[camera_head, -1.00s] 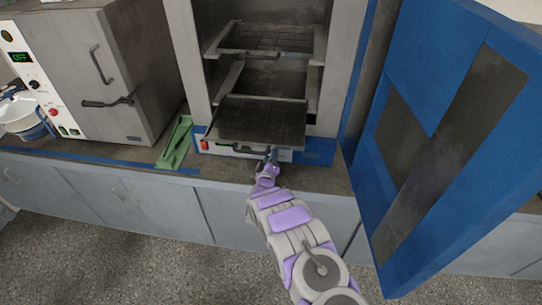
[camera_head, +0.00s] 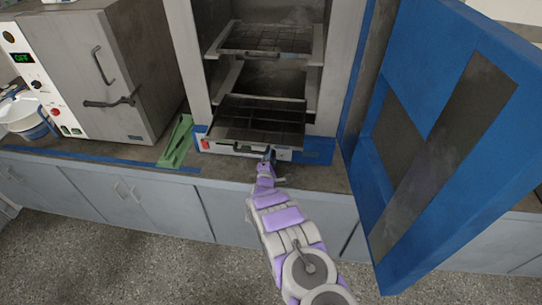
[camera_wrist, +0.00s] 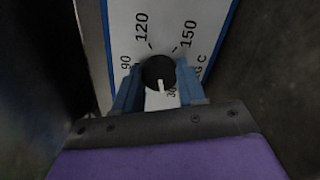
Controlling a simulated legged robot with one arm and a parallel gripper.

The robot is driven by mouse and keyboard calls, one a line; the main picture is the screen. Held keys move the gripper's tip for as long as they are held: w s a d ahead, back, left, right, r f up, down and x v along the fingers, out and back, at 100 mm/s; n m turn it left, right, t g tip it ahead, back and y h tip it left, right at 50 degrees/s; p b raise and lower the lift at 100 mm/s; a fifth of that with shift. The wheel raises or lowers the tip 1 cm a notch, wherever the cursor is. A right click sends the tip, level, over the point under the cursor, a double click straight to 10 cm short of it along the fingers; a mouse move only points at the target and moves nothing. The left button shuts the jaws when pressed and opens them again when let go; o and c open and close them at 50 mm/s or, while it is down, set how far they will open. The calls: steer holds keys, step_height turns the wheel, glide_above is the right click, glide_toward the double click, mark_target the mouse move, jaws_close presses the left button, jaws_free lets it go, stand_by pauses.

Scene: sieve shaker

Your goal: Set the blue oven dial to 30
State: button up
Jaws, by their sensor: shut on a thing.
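The black round dial (camera_wrist: 158,70) sits on a white panel (camera_wrist: 185,14) marked 90, 120 and 150 in the wrist view. Its white pointer line points down, close beside the partly covered 30 mark (camera_wrist: 171,93). My gripper (camera_wrist: 159,84) has one blue finger on each side of the dial and is shut on it. In the head view my gripper (camera_head: 267,159) is at the low front panel of the oven with the open blue door (camera_head: 438,125). The dial is too small and covered to make out there.
A wire rack (camera_head: 260,117) juts from the open oven just above my gripper. The wide blue door hangs open to the right of my arm. A green object (camera_head: 175,142) lies on the counter at left, beside a second grey oven (camera_head: 85,80).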

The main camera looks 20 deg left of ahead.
steer(key=shift+s+a+f+n, duration=0.1)
steer(key=shift+s+a+n, duration=0.1)
steer(key=shift+n, duration=0.4)
steer(key=shift+s+a+f+n, duration=0.1)
steer(key=shift+a+n, duration=0.05)
steer(key=shift+n, duration=0.45)
steer(key=shift+f, duration=0.1)
steer(key=o, duration=1)
steer(key=shift+w+a+f, duration=0.1)
steer(key=shift+a, duration=0.1)
steer(key=shift+o, duration=0.2)
steer(key=shift+d, duration=0.3)
steer(key=shift+s+d+r, duration=0.25)
steer(key=shift+s+d, duration=0.05)
steer(key=shift+s, duration=0.05)
steer(key=p+v, duration=0.2)
steer(key=v, duration=1.4)
steer(key=shift+s+a+f, duration=0.2)
steer(key=shift+a, duration=0.05)
